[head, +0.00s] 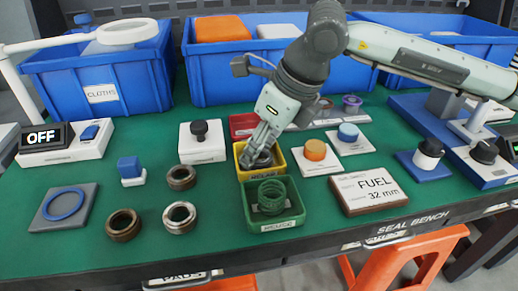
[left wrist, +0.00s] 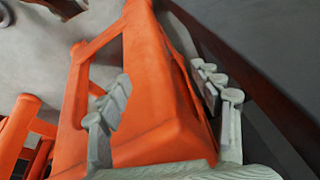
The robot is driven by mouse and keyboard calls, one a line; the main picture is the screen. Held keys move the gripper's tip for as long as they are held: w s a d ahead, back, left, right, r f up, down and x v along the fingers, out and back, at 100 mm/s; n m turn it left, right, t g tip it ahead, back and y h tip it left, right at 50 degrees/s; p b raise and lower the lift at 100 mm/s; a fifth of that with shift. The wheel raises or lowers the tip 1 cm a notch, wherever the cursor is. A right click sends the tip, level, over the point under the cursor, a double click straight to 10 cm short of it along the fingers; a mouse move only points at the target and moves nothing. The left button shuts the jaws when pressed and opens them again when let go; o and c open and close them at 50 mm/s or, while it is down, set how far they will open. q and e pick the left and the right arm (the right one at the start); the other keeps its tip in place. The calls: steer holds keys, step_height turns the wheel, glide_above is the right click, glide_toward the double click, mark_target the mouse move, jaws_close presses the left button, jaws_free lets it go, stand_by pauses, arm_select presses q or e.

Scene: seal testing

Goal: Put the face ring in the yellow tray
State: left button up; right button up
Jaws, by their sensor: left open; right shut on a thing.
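My right gripper (head: 262,146) reaches down into the yellow tray (head: 242,173) at the middle of the bench in the head view. It is shut on a dark ring (head: 264,161), which sits low between the tray walls; the fingers partly hide it, and I cannot tell whether it rests on the tray floor. Metal rings stand on the mat to the left: one dark ring (head: 181,177), one brownish ring (head: 123,225) and one lighter ring (head: 180,215). My left gripper (left wrist: 165,108) is open and empty in the left wrist view, with an orange stool (left wrist: 150,80) behind it.
A green tray (head: 250,222) with a spring stands in front of the yellow tray, and a red tray (head: 241,124) behind. A FUEL sign block (head: 368,189) is to the right. Blue bins (head: 98,83) line the back.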

arm_select(q)
steer(key=shift+r, duration=0.3)
arm_select(e)
steer(key=shift+f, duration=0.1)
steer(key=o, duration=0.9)
arm_select(q)
steer(key=shift+r, duration=0.25)
arm_select(e)
steer(key=shift+r, duration=0.25)
steer(key=p+v, duration=0.2)
steer(key=v, duration=0.4)
steer(key=shift+d+r, duration=0.1)
steer(key=shift+r, duration=0.1)
arm_select(q)
step_height(320, 180, down, 6)
steer(key=s, duration=0.1)
arm_select(e)
steer(key=shift+s+d+r, duration=0.15)
steer(key=shift+r, duration=0.3)
arm_select(q)
steer(key=shift+s, duration=0.1)
